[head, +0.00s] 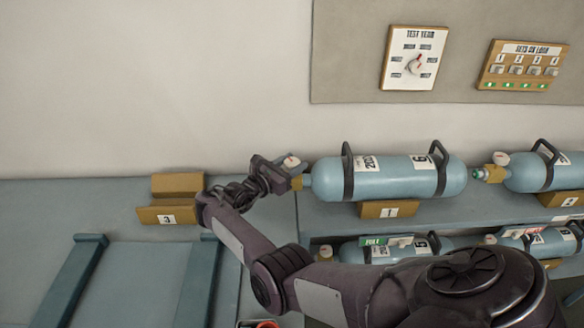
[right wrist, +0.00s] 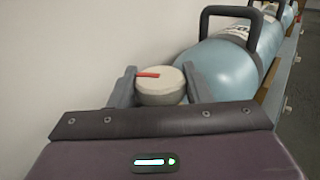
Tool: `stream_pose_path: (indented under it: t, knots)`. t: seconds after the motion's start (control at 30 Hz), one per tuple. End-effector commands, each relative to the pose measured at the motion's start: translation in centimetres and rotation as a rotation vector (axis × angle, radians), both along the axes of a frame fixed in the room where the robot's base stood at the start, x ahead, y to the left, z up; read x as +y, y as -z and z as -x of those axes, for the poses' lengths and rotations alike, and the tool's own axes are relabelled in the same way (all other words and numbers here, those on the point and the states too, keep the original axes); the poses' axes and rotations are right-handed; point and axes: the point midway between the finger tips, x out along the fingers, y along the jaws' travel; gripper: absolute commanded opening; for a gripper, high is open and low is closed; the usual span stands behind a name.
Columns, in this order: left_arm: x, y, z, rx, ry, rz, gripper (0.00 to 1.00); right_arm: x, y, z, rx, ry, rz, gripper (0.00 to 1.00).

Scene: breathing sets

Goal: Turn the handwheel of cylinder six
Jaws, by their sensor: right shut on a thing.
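Cylinder six (head: 398,180) is a blue cylinder with two dark handles and a "6" label, lying on its side in a cradle marked 1 in the head view. Its handwheel (head: 291,162) is a pale round knob with a red mark at the left end. In the right wrist view the handwheel (right wrist: 160,86) sits between the fingers of my right gripper (right wrist: 165,88), with the red mark pointing left. My right gripper (head: 284,174) is shut on the handwheel. My left gripper is not in view.
An empty cradle marked 3 (head: 170,204) stands on the bench to the left. Another blue cylinder (head: 538,172) lies to the right, and more lie on the lower shelf. A test-year dial (head: 414,60) and a sets-on-load panel (head: 523,66) hang on the wall.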

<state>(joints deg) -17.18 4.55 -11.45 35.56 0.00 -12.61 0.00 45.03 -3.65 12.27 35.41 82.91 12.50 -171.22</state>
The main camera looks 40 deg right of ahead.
Motion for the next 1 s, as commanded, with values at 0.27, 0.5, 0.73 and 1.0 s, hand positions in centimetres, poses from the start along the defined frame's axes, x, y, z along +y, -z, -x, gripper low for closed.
stream_pose_path:
  t: [0.27,0.5,0.73,1.0]
  knots:
    - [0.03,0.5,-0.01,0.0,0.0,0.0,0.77,0.0,-0.15,-0.08,-0.004,0.034,0.002,0.21]
    - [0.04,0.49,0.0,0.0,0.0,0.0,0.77,-0.04,-0.21,-0.07,-0.005,0.037,0.003,0.21]
    - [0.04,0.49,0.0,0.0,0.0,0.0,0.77,-0.07,-0.24,-0.08,-0.005,0.036,0.003,0.5]
    - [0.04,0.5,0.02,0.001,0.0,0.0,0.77,-0.07,-0.13,-0.02,-0.003,0.037,0.002,0.66]
